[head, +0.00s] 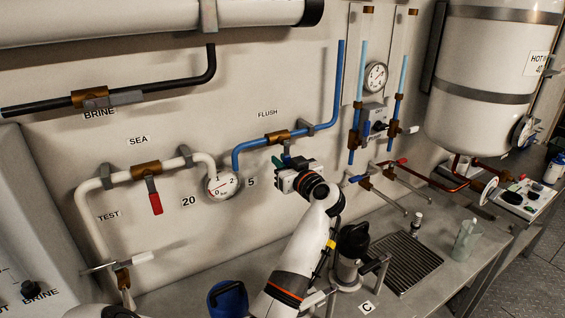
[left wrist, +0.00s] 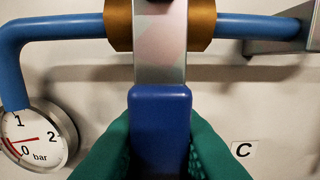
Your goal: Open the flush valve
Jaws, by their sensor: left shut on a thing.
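The flush valve is a brass body (head: 277,137) on a blue pipe under the FLUSH label; it also shows at the top of the left wrist view (left wrist: 118,25). Its flat metal lever (left wrist: 160,65) hangs straight down, across the horizontal pipe, and ends in a blue grip (left wrist: 160,125). My left gripper (head: 279,163) is shut on that blue grip, with a green finger on each side. In the head view the gripper hides most of the lever. My right gripper is not in view.
A round gauge (head: 222,185) sits close left of the valve; its needle is near 0 in the left wrist view (left wrist: 30,140). A red-handled lever (head: 155,203) hangs further left. Tall tubes (head: 362,85) stand to the right. A bench with a drain grate (head: 412,262) lies below.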

